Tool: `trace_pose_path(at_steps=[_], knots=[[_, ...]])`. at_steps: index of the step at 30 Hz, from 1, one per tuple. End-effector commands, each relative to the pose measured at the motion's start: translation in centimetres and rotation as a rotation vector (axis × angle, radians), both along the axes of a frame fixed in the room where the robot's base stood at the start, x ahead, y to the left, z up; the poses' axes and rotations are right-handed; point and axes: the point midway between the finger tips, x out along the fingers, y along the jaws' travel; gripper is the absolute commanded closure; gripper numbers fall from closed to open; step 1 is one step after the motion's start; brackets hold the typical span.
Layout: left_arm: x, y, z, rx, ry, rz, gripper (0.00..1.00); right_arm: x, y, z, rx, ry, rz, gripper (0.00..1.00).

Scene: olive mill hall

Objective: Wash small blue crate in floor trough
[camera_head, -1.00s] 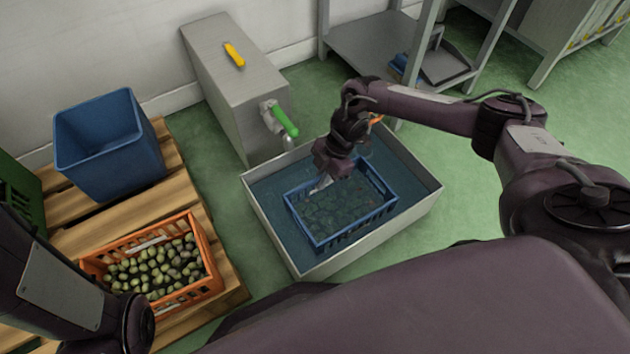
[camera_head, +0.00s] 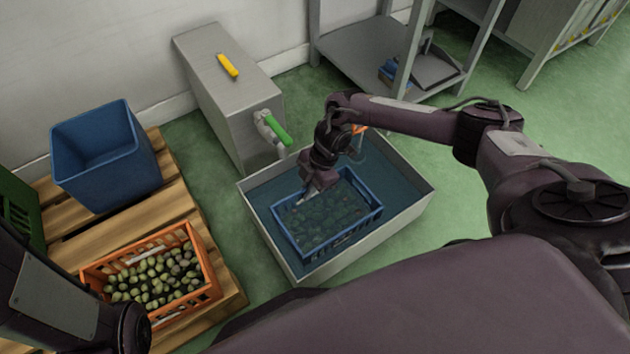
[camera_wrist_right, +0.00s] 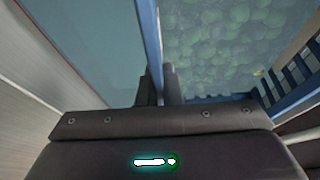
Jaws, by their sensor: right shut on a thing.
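The small blue crate (camera_head: 355,228) sits in the floor trough (camera_head: 405,222), a pale open box with bluish water in it. Greenish round shapes, like olives, show inside the crate under the water. My right gripper (camera_head: 308,195) reaches down into the trough and is shut on the crate's far-left rim. In the right wrist view the crate's blue rim (camera_wrist_right: 150,40) runs between the two fingers (camera_wrist_right: 158,88). My left arm shows at the left edge of the head view, but its gripper is not visible.
A grey cabinet with a green-handled tap (camera_head: 275,130) stands behind the trough, a yellow object (camera_head: 228,65) on top. Left, a wooden pallet (camera_head: 185,205) holds a tall blue bin (camera_head: 105,165) and an orange crate of olives (camera_head: 208,262). A metal shelf (camera_head: 350,55) stands behind.

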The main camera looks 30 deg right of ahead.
Motion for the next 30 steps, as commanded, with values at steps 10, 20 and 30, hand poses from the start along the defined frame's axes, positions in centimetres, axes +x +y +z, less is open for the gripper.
trace_pose_path(at_steps=[10, 20, 30], knots=[[0.0, 0.0, 0.1, 0.0, -0.001, 0.0, 1.0, 0.1, -0.3, 0.0, 0.0, -0.001, -0.002, 1.0], [-0.1, 0.0, 0.0, 0.0, -0.001, 0.0, 1.0, 0.2, -1.9, 0.1, 0.001, -0.001, 0.0, 1.0], [0.1, 0.0, -0.2, 0.003, 0.0, 0.006, 1.0, 0.2, -1.9, 0.1, 0.001, -0.001, 0.0, 1.0]])
